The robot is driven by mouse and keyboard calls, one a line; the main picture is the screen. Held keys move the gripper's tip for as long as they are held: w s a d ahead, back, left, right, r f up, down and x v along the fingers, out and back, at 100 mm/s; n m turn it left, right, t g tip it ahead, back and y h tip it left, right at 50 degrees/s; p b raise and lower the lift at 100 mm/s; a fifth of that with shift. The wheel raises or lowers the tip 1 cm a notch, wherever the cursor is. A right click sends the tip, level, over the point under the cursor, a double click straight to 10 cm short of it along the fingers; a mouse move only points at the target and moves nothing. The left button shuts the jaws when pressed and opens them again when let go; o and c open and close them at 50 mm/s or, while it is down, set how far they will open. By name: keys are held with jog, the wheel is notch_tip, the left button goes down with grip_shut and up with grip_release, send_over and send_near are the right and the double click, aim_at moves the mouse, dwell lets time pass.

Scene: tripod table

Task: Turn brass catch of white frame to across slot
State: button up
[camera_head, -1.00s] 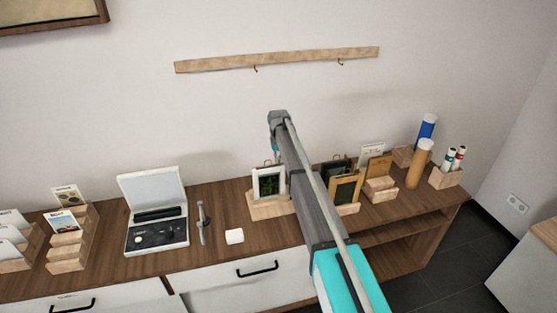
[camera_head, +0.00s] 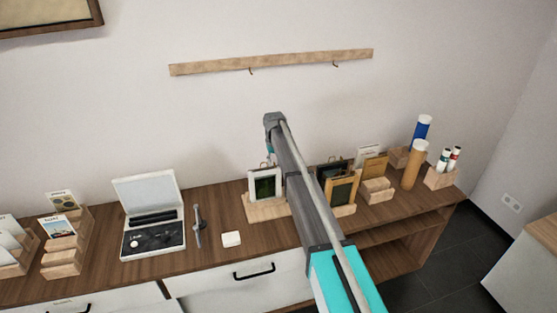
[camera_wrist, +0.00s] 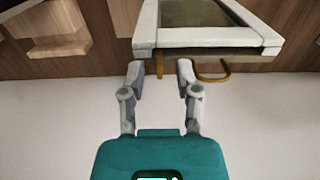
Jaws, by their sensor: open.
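The white frame (camera_head: 251,184) stands upright on a wooden stand on the cabinet, left of my arm in the head view. In the wrist view the white frame (camera_wrist: 205,38) crosses the top, its near edge facing my fingers. A straight brass piece (camera_wrist: 160,66), apparently the catch, sticks out from that edge, between my fingertips in the picture. A curved brass hook (camera_wrist: 213,78) sits right of it, outside the right finger. My gripper (camera_wrist: 159,72) is open, one finger on each side of the straight piece. Contact cannot be made out. In the head view my gripper is mostly hidden.
A wooden-framed picture (camera_head: 342,191) and a dark frame (camera_head: 332,170) stand close to the right. A hook rail (camera_head: 270,62) is on the wall above.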

jog(key=shift+m, duration=0.4)
